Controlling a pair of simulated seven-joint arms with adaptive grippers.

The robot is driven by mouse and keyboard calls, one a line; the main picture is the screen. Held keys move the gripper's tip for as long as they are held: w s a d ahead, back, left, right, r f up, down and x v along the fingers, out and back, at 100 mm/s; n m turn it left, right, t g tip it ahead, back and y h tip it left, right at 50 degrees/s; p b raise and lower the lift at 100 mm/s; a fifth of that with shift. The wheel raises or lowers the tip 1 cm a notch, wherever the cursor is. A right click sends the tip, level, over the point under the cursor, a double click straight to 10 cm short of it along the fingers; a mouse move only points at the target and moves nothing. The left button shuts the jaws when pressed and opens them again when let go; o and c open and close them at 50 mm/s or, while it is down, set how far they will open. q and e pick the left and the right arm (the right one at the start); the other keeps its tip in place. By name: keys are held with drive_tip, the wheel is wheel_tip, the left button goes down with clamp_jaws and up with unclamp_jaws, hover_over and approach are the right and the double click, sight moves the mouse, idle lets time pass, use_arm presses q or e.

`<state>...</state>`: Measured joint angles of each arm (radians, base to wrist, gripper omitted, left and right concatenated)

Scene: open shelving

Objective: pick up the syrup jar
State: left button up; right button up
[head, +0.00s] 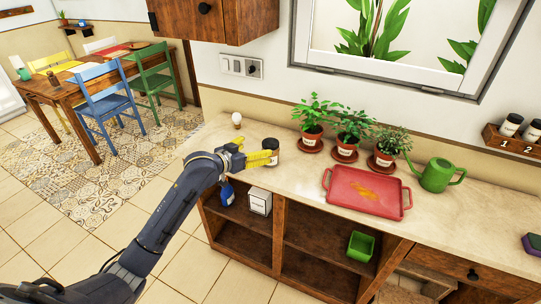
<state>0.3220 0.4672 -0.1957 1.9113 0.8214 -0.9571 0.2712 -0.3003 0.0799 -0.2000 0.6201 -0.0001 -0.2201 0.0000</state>
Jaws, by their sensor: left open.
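A small dark jar with a black lid (271,145) stands upright on the left part of the pale countertop (300,172); I take it as the syrup jar, though its label is not readable. My left gripper (270,157) has yellow fingers and is open. Its fingertips point right and are at the jar, covering its lower part. I cannot tell whether they touch it or whether the jar is between them. My right gripper is not in view.
A white egg-like item (237,119) stands behind my gripper. Potted herbs (346,137) line the wall, with a red tray (365,193) in front and a green watering can (437,174) to the right. Open shelves below hold a white box (260,201) and a green bin (360,246).

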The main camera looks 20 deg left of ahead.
sight(270, 143)
use_arm(q)
drive_tip(key=shift+x, duration=4.9)
drive_tip(key=shift+f, duration=0.1)
drive_tip(key=c, duration=1.7)
drive_tip(key=shift+c, duration=0.5)
drive_tip(key=shift+r, duration=0.2)
